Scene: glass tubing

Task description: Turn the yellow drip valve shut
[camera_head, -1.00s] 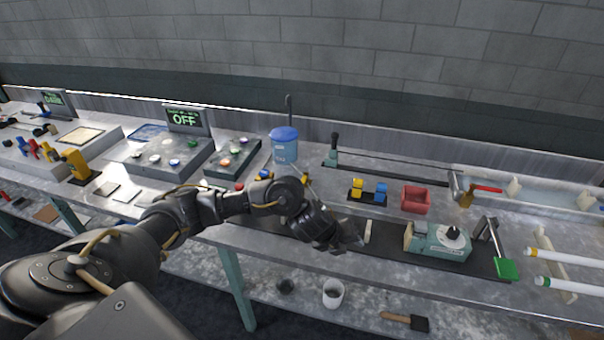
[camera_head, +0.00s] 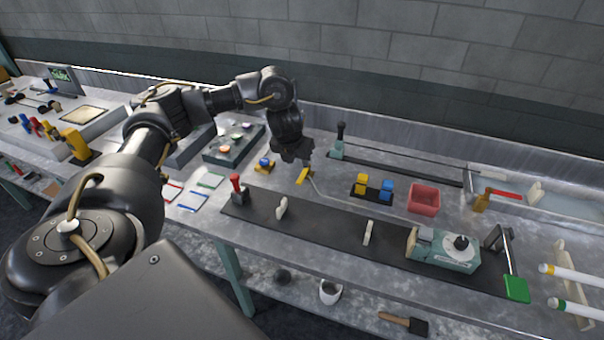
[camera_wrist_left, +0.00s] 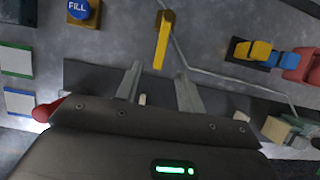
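The yellow drip valve (camera_head: 303,176) shows as a short yellow lever on the metal bench, just below my left gripper (camera_head: 297,158). In the left wrist view, the yellow lever (camera_wrist_left: 162,42) points down the picture from a darker yellow mount at its top. A thin grey tube runs past it. The left gripper (camera_wrist_left: 160,88) is open, its two fingers spread apart with nothing between them. The lever lies beyond the fingertips, roughly in line with the gap, and looks apart from them. My right gripper is not in view.
A blue FILL button (camera_wrist_left: 79,10) sits left of the valve. A red-knobbed lever (camera_head: 236,186) stands at the left end of a dark rail (camera_head: 325,228). Blue and yellow blocks (camera_head: 372,188) and a red bin (camera_head: 424,198) are to the right.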

